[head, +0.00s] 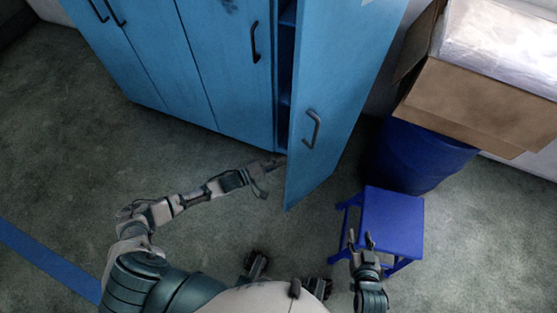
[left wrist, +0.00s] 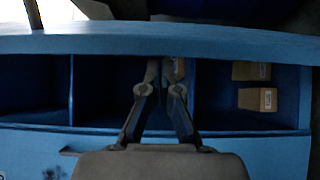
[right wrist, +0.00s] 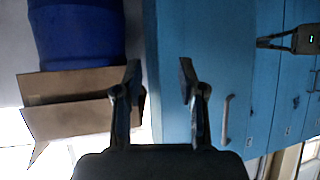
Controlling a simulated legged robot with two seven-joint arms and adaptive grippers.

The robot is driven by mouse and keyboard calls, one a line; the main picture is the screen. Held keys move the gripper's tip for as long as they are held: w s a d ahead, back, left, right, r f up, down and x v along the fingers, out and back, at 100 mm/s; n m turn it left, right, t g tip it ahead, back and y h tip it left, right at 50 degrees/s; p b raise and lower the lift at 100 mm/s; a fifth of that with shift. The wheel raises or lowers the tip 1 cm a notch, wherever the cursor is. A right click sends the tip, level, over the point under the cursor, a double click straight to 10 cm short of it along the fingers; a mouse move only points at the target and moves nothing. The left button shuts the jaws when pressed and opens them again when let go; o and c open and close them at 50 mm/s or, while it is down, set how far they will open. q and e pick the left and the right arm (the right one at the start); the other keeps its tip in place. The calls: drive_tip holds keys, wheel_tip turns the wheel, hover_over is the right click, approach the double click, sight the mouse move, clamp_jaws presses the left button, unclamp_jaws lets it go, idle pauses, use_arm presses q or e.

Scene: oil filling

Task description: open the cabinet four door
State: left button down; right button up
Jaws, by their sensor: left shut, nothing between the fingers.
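The blue cabinet's rightmost door (head: 335,85) stands partly open in the head view, with its black handle (head: 312,129) on the outer face. A dark gap with shelves (head: 284,95) shows behind its free edge. My left gripper (head: 272,164) is shut and low at the gap, beside the door's inner side. In the left wrist view its fingertips (left wrist: 166,72) point into the opening, between the shelf compartments; contact with the door cannot be told. My right gripper (head: 362,240) is open and empty, right of the door, before the blue stool. The door also shows in the right wrist view (right wrist: 185,45).
A blue stool (head: 392,222) stands right of the door. Behind it a blue barrel (head: 415,158) carries an open cardboard box (head: 480,108). Small cartons (left wrist: 257,99) sit inside the cabinet. The neighbouring doors (head: 165,60) are closed. Floor in front is clear.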

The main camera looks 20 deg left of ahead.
sight(289, 171)
use_arm(q)
drive_tip(key=shift+n+t+y, duration=0.7)
drive_tip(key=shift+y, duration=0.2)
drive_tip(key=d+p, duration=0.1)
drive_tip(key=s+d+p, duration=0.2)
drive_tip(key=d, duration=0.1)
drive_tip(key=shift+s+r, duration=0.2)
drive_tip(key=shift+r, duration=0.1)
use_arm(e)
drive_tip(key=s+d+f+g+h+p, duration=0.1)
drive_tip(key=s+d+f+g, duration=0.15)
drive_tip(key=s, duration=0.25)
drive_tip(key=s+d+f+g+h, duration=0.1)
drive_tip(key=s+g, duration=0.3)
drive_tip(key=s, duration=0.1)
drive_tip(key=s+d+f+g+p, duration=0.1)
drive_tip(key=s+d+g, duration=0.15)
drive_tip(key=s, duration=0.25)
use_arm(q)
drive_tip(key=s+d+n+t+y+p, duration=0.1)
drive_tip(key=s+d+n+t+y, duration=0.1)
drive_tip(key=d, duration=1.3)
drive_tip(key=shift+s+d+f+n+y, duration=0.3)
drive_tip(key=shift+s+n+y, duration=0.3)
drive_tip(key=shift+s+y, duration=0.65)
use_arm(e)
drive_tip(key=shift+x, duration=2.55)
drive_tip(key=shift+a, duration=0.15)
